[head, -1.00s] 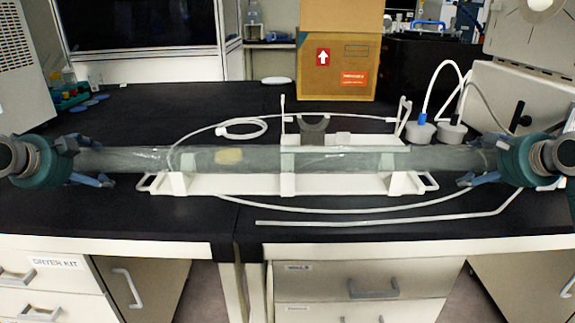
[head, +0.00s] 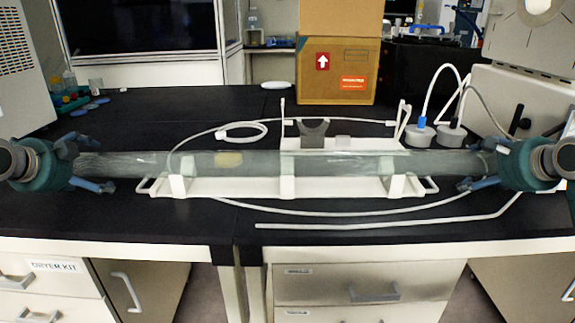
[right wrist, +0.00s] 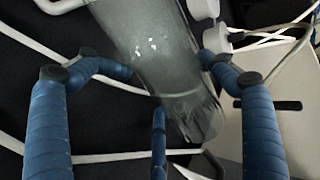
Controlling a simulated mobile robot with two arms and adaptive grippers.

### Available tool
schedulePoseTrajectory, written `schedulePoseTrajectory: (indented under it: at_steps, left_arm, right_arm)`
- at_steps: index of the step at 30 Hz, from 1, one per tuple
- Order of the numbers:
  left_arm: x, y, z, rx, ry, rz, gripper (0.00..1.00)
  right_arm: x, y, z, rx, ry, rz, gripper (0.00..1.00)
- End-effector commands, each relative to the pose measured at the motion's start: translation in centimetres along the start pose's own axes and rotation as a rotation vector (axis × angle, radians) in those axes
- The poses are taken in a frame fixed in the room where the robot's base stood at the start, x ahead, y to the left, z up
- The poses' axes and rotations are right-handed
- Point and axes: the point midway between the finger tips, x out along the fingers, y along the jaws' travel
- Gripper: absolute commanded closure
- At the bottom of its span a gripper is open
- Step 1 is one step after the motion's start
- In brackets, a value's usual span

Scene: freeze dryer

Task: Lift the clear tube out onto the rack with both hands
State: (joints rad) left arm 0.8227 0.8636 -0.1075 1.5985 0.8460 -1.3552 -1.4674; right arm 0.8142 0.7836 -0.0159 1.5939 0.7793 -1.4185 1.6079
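The long clear tube (head: 340,163) lies level along the white rack (head: 240,187), within its uprights, with a tan patch inside left of centre. Both tube ends stick out past the rack. My left gripper (head: 88,167) is at the left end with its fingers spread above and below the tube. My right gripper (head: 484,166) is at the right end in the same way. In the right wrist view the fingers of my right gripper (right wrist: 170,80) stand spread around the tube end (right wrist: 185,110); I cannot tell whether any finger still touches it.
A thin white hose (head: 380,221) lies on the black bench in front of the rack. Two grey-capped stoppers with hoses (head: 420,133) stand behind at right. A cardboard box (head: 338,72) stands behind the rack. Blue and green small items (head: 75,95) are at the back left.

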Motion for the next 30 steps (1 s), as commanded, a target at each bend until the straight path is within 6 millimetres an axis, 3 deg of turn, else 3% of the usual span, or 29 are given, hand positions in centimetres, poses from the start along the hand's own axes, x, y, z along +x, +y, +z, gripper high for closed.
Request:
schedulePoseTrajectory:
  at_steps: [9, 13, 30]
  left_arm:
    - [0.11, 0.21, -0.04, 0.0, 0.0, 0.005, 0.0]
    - [0.37, 0.76, 0.05, 0.019, -0.006, 0.019, 0.0]
    - [0.2, 0.57, -0.12, 0.01, 0.001, 0.013, 0.0]
  right_arm:
    - [0.0, -0.06, 0.07, 0.001, -0.001, -0.002, 0.22]
    - [0.03, -0.01, 0.07, 0.001, -0.001, -0.001, 0.0]
    - [0.23, 0.63, -0.04, -0.018, 0.005, 0.015, 0.0]
